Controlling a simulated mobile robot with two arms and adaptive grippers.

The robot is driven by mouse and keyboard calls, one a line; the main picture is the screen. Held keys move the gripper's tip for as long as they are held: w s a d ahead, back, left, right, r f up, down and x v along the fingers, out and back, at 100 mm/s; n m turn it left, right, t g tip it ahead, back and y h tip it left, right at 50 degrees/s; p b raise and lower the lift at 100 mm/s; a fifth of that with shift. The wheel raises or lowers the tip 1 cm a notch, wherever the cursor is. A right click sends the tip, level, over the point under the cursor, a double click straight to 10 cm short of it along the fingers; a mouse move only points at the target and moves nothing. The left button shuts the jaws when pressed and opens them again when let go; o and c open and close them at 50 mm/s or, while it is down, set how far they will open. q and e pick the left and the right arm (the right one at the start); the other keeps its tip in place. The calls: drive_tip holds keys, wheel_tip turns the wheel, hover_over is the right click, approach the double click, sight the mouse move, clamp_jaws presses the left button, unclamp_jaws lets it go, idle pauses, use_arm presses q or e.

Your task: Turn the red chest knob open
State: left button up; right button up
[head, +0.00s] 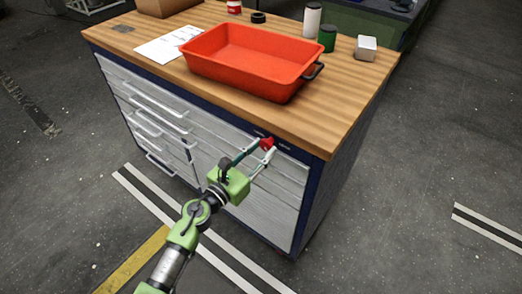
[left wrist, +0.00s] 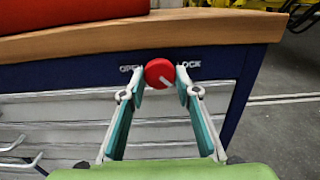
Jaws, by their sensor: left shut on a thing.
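The red knob (left wrist: 159,73) sits on the dark blue strip under the worktop of the chest, between the words OPEN on its left and LOCK on its right. A white line on it slants down to the right, toward the LOCK side. It also shows in the head view (head: 267,143) near the chest's right front corner. My left gripper (left wrist: 159,80) is shut on the knob, one fingertip at each side. It also shows in the head view (head: 262,150), its arm coming up from below. My right gripper is in neither view.
The chest has a wooden top (head: 130,38) and grey drawers (head: 160,115) with bar handles. The floor around the chest's front and right is clear.

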use_arm(q)
drive_tip(key=shift+n, duration=0.4)
drive_tip(key=n+p, duration=0.1)
drive_tip(key=n, duration=0.1)
drive_tip(key=shift+n, duration=0.4)
drive_tip(key=n+p, duration=0.1)
drive_tip(key=n, duration=0.4)
drive_tip(key=shift+n, duration=0.3)
drive_tip(key=n+p, duration=0.1)
drive_tip(key=n, duration=0.3)
drive_tip(key=shift+s+r+p, duration=0.1)
drive_tip(key=shift+p, duration=0.2)
drive_tip(key=shift+n+p, duration=0.5)
drive_tip(key=shift+n, duration=1.9)
drive_tip(key=o, duration=1.1)
drive_tip(key=shift+s, duration=0.1)
drive_tip(key=v, duration=1.1)
drive_tip(key=shift+s+a, duration=0.25)
drive_tip(key=shift+s, duration=0.05)
